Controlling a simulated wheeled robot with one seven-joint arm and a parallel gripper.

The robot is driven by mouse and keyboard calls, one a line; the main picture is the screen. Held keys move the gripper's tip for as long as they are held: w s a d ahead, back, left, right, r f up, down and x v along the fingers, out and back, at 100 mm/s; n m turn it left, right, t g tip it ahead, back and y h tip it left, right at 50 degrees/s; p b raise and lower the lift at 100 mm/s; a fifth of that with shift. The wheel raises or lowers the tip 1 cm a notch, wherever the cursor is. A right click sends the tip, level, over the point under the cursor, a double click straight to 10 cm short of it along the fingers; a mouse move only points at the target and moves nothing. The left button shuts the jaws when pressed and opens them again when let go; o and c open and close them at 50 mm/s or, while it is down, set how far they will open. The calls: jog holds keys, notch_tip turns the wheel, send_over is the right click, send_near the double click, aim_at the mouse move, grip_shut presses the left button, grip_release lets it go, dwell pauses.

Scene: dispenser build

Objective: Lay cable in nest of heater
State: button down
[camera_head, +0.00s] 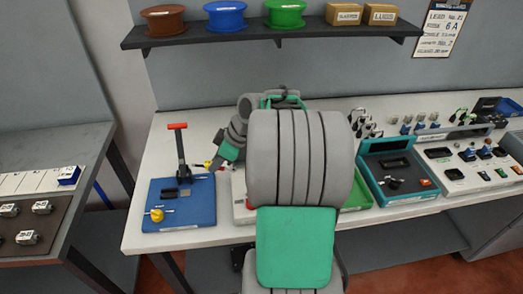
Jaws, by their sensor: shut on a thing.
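My gripper (216,165) is at the right side of a blue fixture (178,222) with a red-handled lever (181,150). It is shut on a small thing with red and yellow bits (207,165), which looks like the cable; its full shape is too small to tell. The held thing is close to the right of the lever, and I cannot tell whether it touches anything. The fixture also bears a dark block and a yellow knob (157,215). I cannot tell for sure which thing is the heater or where its nest is. My arm hides the middle of the bench.
A white and red-marked tray (240,213) and a green tray (359,197) are partly behind my arm. A teal box (384,200) and a panel of connectors (470,172) stand at the right. A shelf (300,32) with spools hangs above. A side table (50,150) is at the left.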

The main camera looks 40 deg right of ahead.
jog(key=s+d+n+g+y, duration=0.2)
jog(key=s+d+n, duration=0.1)
jog(key=s+d, duration=0.65)
jog(key=shift+n, duration=0.3)
jog(key=f+b, duration=0.1)
jog(key=w+d+f+b, duration=0.1)
jog(key=f+b, duration=0.1)
jog(key=shift+w+d+f, duration=0.25)
jog(key=shift+d+f, duration=0.05)
jog(key=shift+f, duration=0.05)
jog(key=shift+s+d, duration=0.1)
jog(key=shift+f+b, duration=0.8)
dwell(0.9)
